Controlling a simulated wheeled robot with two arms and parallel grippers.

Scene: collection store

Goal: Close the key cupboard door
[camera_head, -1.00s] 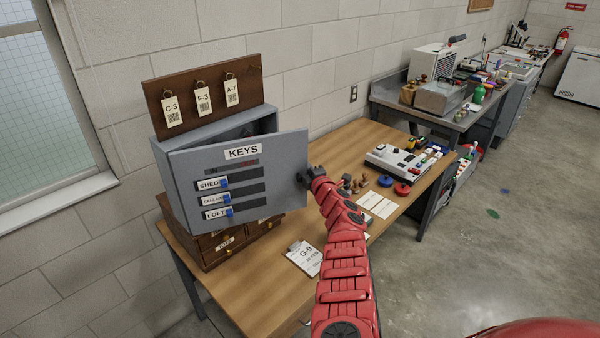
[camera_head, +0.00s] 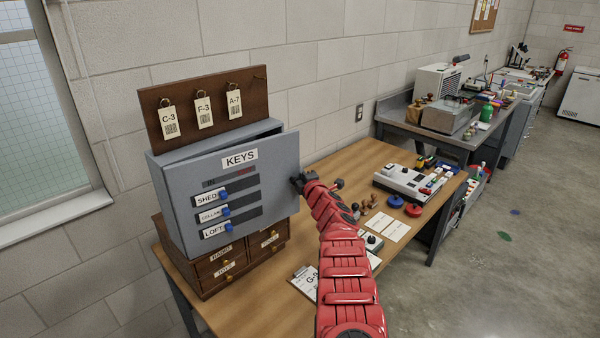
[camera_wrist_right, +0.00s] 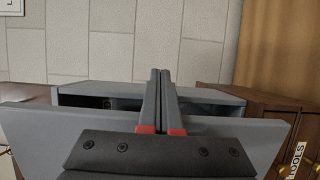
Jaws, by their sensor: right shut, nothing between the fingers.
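The grey key cupboard (camera_head: 156,205) stands on a small wooden drawer cabinet on the desk. Its door (camera_head: 270,165), labelled KEYS with three blue-tabbed slots, is partly open, its free edge on the right. My right gripper (camera_head: 298,183) is at that right edge of the door. In the right wrist view its two fingers (camera_wrist_right: 159,100) are together and empty, over the top edge of the door (camera_wrist_right: 30,117). A dark gap into the cupboard (camera_wrist_right: 205,93) shows behind the door there. Whether the fingers touch the door I cannot tell. My left gripper is out of view.
A wooden board (camera_head: 205,98) with three key tags stands behind the cupboard. The drawer cabinet (camera_head: 225,262) is below it. On the desk (camera_head: 260,300) lie cards, a clipboard (camera_head: 305,281) and a white device (camera_head: 408,181). A metal workbench (camera_head: 400,114) stands beyond.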

